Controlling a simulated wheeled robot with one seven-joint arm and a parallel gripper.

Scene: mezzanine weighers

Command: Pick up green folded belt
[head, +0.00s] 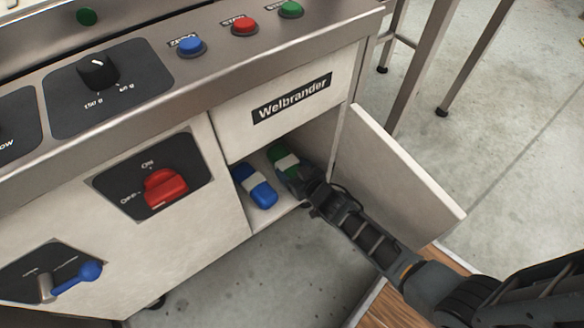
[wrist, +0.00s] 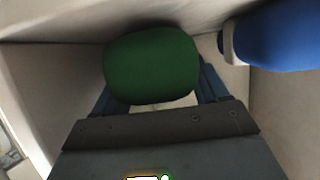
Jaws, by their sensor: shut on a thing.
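The green folded belt (head: 277,154) is inside the open compartment of the machine cabinet, with a pale band around it. In the wrist view its rounded green end (wrist: 151,64) sits between the two fingers. My gripper (head: 290,177) reaches into the compartment from the lower right and is shut on the green belt. In the wrist view the gripper (wrist: 155,100) has a finger on each side of the belt. The gripper hides the near part of the belt in the head view. I cannot tell whether the belt still touches the compartment floor.
A blue folded belt (head: 257,188) with a pale band lies just left of the green one; it also shows in the wrist view (wrist: 275,38). The compartment door (head: 392,180) stands open on the right, close to my arm. Buttons and a red switch (head: 166,188) are on the cabinet front.

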